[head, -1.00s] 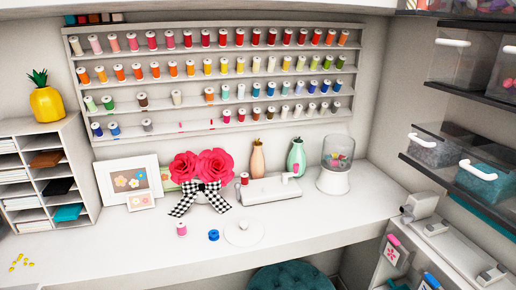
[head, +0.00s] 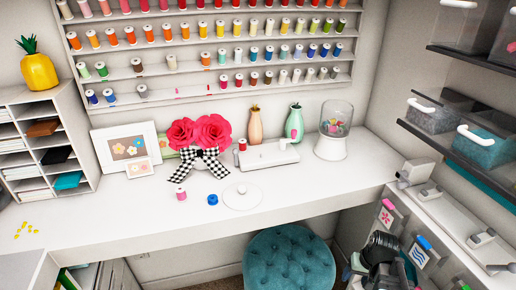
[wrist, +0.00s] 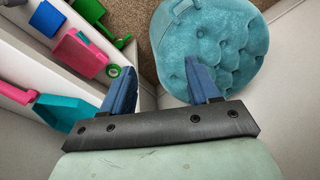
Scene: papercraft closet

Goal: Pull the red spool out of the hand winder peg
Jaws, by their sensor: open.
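The hand winder (head: 272,156) is a low white device on the desk, below the thread rack. A small red spool (head: 242,145) stands upright at its left end; the peg under it is hidden. My gripper (wrist: 160,68) is open and empty in the wrist view, with two blue fingers apart over the floor and a teal stool. In the head view my dark arm shows at the bottom right, below desk height and far from the winder. The winder and red spool are not in the wrist view.
A pink spool (head: 180,198), a blue spool (head: 212,199) and a white disc (head: 242,197) lie in front of the winder. Flowers (head: 200,140) stand left of it, vases (head: 294,123) behind, a jar (head: 334,130) right. The teal stool (head: 290,262) is below the desk.

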